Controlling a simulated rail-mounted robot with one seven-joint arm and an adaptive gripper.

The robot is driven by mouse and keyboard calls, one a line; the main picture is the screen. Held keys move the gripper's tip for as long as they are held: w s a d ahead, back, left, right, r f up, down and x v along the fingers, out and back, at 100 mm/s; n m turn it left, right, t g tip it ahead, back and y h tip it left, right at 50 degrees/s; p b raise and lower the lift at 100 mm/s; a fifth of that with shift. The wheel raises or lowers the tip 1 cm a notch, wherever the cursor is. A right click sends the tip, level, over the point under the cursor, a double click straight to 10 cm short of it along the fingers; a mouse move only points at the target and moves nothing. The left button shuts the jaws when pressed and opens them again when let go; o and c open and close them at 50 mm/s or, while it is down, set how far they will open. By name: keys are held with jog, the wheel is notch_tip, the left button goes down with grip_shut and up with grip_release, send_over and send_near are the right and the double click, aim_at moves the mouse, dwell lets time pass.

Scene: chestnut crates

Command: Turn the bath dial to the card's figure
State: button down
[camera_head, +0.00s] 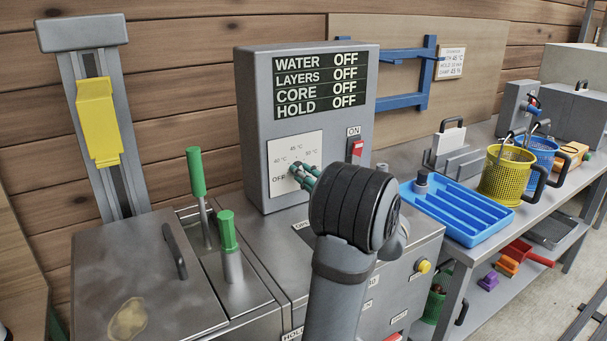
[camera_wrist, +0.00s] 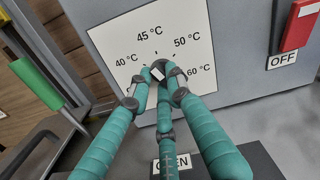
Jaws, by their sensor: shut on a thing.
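The bath dial (camera_wrist: 158,73) is a small dark knob with a white mark, on a white scale plate (camera_wrist: 190,25) with 40, 45, 50 and 60 °C; OFF shows at the left in the head view's plate (camera_head: 284,151). My gripper (camera_wrist: 160,82), with three teal fingers, is shut on the dial; the head view shows my gripper (camera_head: 303,174) there too. The fingers hide part of the knob, so I cannot tell exactly where it points. The card (camera_head: 451,62) hangs on the back board; its small print seems to include 45 °C.
The control box display (camera_head: 318,83) reads OFF for water, layers, core and hold. A red switch (camera_head: 357,148) is right of the dial. Green-handled levers (camera_head: 196,172) stand to the left. A blue tray (camera_head: 460,208) and yellow basket (camera_head: 507,172) are on the right bench.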

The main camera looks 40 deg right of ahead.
jog(key=shift+r, duration=0.1)
jog(key=c, duration=1.6)
grip_release()
jog(key=s, duration=0.4)
jog(key=s+a, duration=0.1)
jog(key=s, duration=0.6)
jog(key=shift+s+a, duration=0.25)
jog(key=shift+s, duration=0.15)
jog(key=shift+c, duration=0.2)
